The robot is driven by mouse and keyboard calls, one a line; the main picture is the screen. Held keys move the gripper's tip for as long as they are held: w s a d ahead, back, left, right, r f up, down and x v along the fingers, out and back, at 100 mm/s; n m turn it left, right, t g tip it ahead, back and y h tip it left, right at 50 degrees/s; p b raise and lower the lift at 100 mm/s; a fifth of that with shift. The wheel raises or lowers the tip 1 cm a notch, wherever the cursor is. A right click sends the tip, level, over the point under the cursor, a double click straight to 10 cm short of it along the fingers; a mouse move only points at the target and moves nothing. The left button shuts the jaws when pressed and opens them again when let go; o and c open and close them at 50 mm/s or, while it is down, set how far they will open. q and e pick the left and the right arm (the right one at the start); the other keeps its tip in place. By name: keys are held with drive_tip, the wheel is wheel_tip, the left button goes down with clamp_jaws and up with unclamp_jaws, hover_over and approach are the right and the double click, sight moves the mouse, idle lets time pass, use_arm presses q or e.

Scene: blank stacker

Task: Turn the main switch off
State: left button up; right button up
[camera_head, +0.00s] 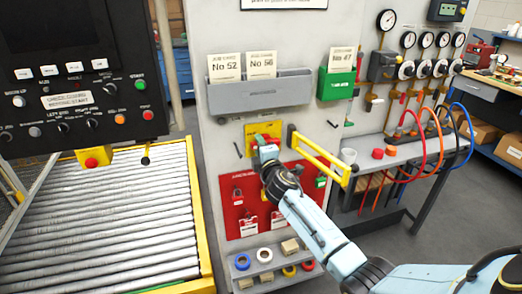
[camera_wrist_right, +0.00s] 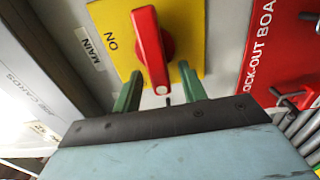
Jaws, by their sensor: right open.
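The main switch is a yellow plate (camera_wrist_right: 192,22) with a red handle (camera_wrist_right: 150,48), on the grey panel beside a "MAIN" label. "ON" is printed on the plate, left of the handle in the right wrist view. My right gripper (camera_wrist_right: 160,88) is open, its green fingers on either side of the handle's near end. I cannot tell whether they touch it. In the head view the yellow plate (camera_head: 274,128) shows at the middle of the panel. My right gripper (camera_head: 267,153) is in front of it and hides most of the handle. My left gripper is not in view.
A red lock-out board (camera_head: 232,218) hangs below the switch. A yellow bar (camera_head: 322,160) sticks out to its right. A grey card holder (camera_head: 258,93) is above. A roller conveyor (camera_head: 100,225) and a black control panel (camera_head: 75,85) stand on the left.

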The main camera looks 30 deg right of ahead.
drive_tip(key=p+v, duration=0.1)
drive_tip(key=v, duration=1.2)
drive_tip(key=shift+s, duration=0.2)
